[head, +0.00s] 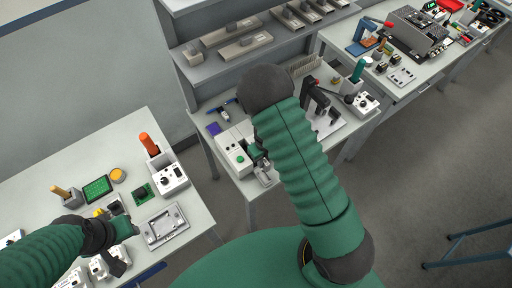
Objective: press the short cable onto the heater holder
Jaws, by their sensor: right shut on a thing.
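My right gripper (264,174) is low over the front of the middle table, mostly behind my own green arm. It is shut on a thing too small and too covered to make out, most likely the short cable. Just left of it is a pale box with a green button (238,156). I cannot tell which part there is the heater holder, and no cable shows clearly. My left gripper (128,228) is over the left table, beside a grey metal frame (166,226). Whether its jaws are open or shut cannot be seen.
The left table (40,186) holds a green circuit board (98,188), a yellow disc (118,175) and an orange-handled tool in a white unit (172,178). A black press (318,98) stands at the right of the middle table. A shelf with grey bars (246,46) rises behind it.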

